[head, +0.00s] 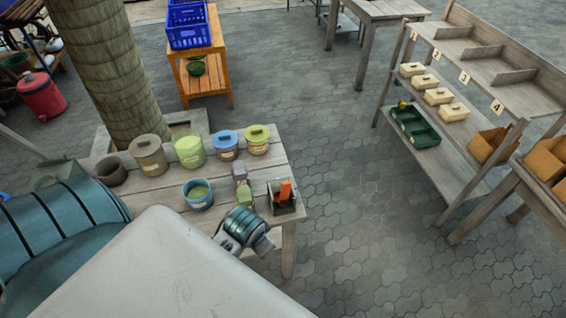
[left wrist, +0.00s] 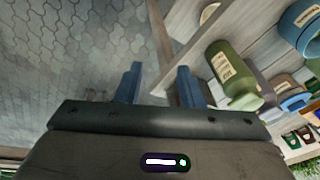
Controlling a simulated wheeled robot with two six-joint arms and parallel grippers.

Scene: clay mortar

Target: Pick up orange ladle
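The orange ladle (head: 286,190) shows in the head view as an upright orange piece in a small dark open holder (head: 286,211) at the near right corner of the wooden table (head: 166,187). Its lower part is hidden inside the holder. I cannot make out the ladle in the left wrist view. My left wrist is just left of and below the holder in the head view. My left gripper (left wrist: 159,69) is open in the left wrist view, its two blue fingers apart with nothing between them. My right gripper is out of view.
A green bottle (left wrist: 231,76) is right of the fingers. Lidded jars, including a blue one (head: 226,145) and a yellow-green one (head: 257,140), and an open blue pot (head: 198,194) stand on the table. Shelves (head: 465,140) stand right; the paved floor between is clear.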

